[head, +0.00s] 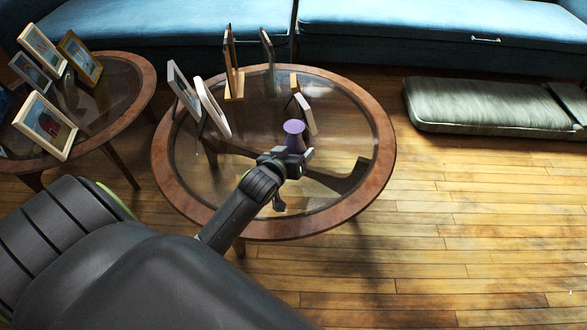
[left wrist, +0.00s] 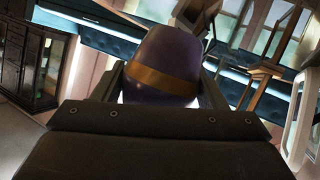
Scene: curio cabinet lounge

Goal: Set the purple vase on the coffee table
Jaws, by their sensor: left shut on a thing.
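The purple vase (head: 294,135) is small and dark violet and shows at my left gripper (head: 285,160), over the round coffee table (head: 383,170) with its wooden rim and glass top. In the left wrist view the vase (left wrist: 165,65) fills the space between the fingers and has a gold-brown band. My left gripper is shut on it. I cannot tell whether the base of the vase touches the glass, as the gripper hides its lower part. My right gripper is in neither view.
Several picture frames stand on the coffee table, among them a white one (head: 213,107) and a wooden one (head: 233,65). A second round table (head: 140,95) with frames is at the left. A blue sofa (head: 400,40) is behind. A green cushion (head: 490,107) lies on the floor.

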